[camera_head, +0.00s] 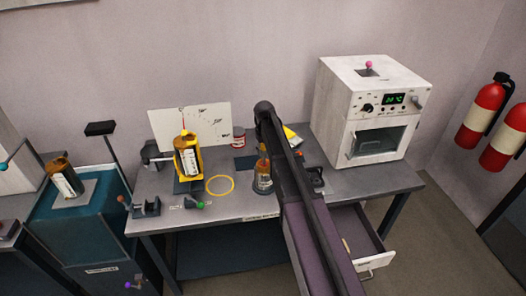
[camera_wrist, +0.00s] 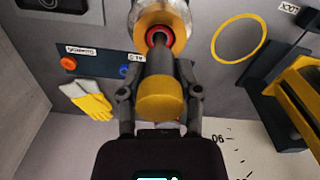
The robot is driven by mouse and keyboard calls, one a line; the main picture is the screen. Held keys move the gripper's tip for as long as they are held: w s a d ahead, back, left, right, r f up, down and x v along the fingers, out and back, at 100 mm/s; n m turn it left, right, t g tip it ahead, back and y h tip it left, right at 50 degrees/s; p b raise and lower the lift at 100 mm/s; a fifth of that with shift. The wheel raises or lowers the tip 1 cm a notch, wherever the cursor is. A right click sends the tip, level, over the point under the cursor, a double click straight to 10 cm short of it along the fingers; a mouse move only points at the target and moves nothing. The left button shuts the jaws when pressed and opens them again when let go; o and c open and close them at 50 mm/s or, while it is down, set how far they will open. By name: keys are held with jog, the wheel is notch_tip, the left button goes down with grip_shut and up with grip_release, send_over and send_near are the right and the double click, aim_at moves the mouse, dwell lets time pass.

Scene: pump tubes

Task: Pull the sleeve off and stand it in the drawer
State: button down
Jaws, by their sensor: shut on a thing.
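My gripper (camera_wrist: 160,97) is shut on a yellow-ended grey cylindrical piece (camera_wrist: 158,98) in the wrist view. I cannot tell for sure whether this piece is the sleeve. Its grey far part meets the red-rimmed opening of an orange-yellow tube (camera_wrist: 176,17); I cannot tell whether it is still inside. In the head view the labelled tube (camera_head: 263,184) stands upright on the bench, partly behind my arm, and the fingertips are hidden. The drawer (camera_head: 377,262) under the bench's right side is pulled open. A small light item lies in it.
A yellow holder (camera_head: 180,163) with a labelled canister stands left on the bench (camera_head: 222,208), beside a flat yellow ring (camera_head: 232,180). A white oven (camera_head: 338,95) fills the right end.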

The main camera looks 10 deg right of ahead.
jog(key=shift+r+p, duration=0.9)
jog(key=shift+r, duration=0.15)
jog(key=shift+a, duration=0.15)
